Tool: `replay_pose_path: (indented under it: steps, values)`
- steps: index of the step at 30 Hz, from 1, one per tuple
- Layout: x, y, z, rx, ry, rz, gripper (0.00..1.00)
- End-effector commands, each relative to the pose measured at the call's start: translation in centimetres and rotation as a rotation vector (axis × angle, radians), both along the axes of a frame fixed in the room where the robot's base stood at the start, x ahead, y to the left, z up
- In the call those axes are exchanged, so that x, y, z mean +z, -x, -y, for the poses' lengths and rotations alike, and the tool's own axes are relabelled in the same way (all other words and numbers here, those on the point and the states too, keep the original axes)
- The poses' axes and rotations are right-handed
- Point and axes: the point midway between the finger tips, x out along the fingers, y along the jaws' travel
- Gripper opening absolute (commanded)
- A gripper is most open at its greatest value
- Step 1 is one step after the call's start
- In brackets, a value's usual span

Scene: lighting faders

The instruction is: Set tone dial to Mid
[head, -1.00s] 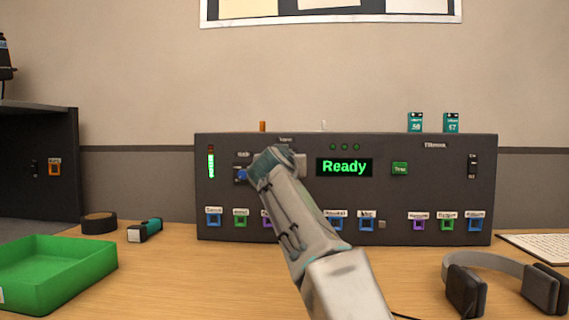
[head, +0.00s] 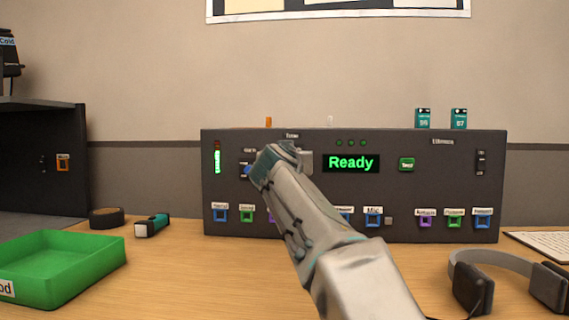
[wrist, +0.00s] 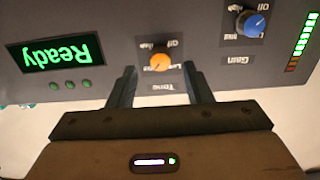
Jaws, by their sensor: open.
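The tone dial (wrist: 160,62) is a round orange knob on the dark panel, seen upside down in the wrist view under the label "Tone". Small position words surround it, partly covered and hard to read, and I cannot tell which one its pointer faces. My gripper (wrist: 158,72) is open, with one finger on each side of the dial and gaps visible between them. In the head view my gripper (head: 282,156) is in front of the panel and hides the dial.
The dark panel (head: 430,190) has a green "Ready" display (head: 351,163) and a row of coloured buttons below. A blue gain dial (wrist: 254,24) is beside the tone dial. A green tray (head: 70,265) and headphones (head: 510,275) lie on the desk.

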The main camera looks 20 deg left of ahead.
Motion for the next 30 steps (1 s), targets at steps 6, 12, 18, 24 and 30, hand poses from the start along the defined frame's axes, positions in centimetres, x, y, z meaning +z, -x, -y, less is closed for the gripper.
replay_pose_path:
  steps: [6,12,18,24,30]
  values:
    - [0.1,3.4,0.7,0.005,-0.001,0.000,0.46]
    - [0.0,6.5,1.4,0.006,-0.002,-0.001,0.46]
    - [0.0,8.9,2.1,0.004,-0.003,-0.002,0.46]
    - [0.0,9.9,2.4,0.002,-0.001,0.001,0.46]
    - [0.0,10.0,2.4,0.002,-0.001,0.001,0.46]
